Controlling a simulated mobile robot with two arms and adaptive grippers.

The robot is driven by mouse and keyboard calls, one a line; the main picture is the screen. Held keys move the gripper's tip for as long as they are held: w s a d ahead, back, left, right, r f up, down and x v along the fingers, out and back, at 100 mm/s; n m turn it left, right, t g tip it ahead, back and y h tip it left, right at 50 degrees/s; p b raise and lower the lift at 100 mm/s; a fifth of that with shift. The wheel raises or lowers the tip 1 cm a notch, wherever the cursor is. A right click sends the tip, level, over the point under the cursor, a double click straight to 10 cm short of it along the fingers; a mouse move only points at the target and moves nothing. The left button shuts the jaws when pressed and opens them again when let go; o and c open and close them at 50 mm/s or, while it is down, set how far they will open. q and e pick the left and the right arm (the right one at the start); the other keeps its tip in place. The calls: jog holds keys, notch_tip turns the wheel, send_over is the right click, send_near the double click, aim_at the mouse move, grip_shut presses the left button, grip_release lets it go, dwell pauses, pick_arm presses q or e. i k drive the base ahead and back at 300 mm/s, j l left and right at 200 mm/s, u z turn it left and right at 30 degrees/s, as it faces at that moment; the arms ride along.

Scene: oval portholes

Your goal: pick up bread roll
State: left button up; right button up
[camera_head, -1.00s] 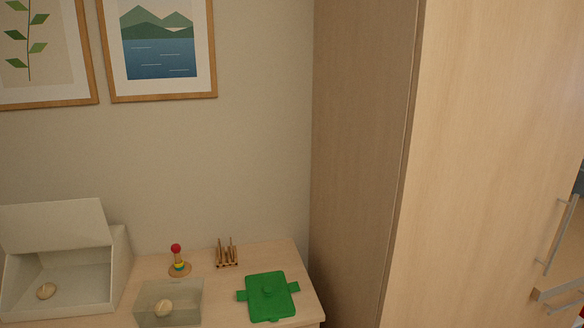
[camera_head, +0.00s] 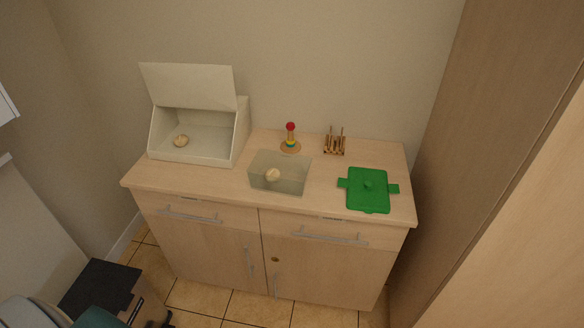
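Two small tan rolls show in the head view. One bread roll (camera_head: 181,141) lies inside the open white bread box (camera_head: 241,135), at the left of its floor. The other roll (camera_head: 272,175) lies in a translucent grey bin (camera_head: 293,186) at the middle of the counter. Dark jointed parts at the bottom left edge look like part of my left gripper (camera_head: 158,321). They are cut off by the frame, so their opening is hidden. They are well below and apart from both rolls. My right gripper is not in view.
The wooden cabinet (camera_head: 225,216) also holds a ring toy with a red top (camera_head: 290,136), a small slatted wooden rack (camera_head: 335,145) and a green lidded dish (camera_head: 368,190). A tall wooden cupboard (camera_head: 480,120) stands close on the right. Tiled floor (camera_head: 240,305) shows in front.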

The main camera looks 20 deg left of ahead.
aim_at(180, 141)
jog(key=u, duration=1.55)
jog(key=i+l+u, duration=0.2)
jog(key=i, duration=0.2)
jog(key=i+l+u, duration=0.25)
jog(key=i+l, duration=0.05)
jog(key=i, duration=0.1)
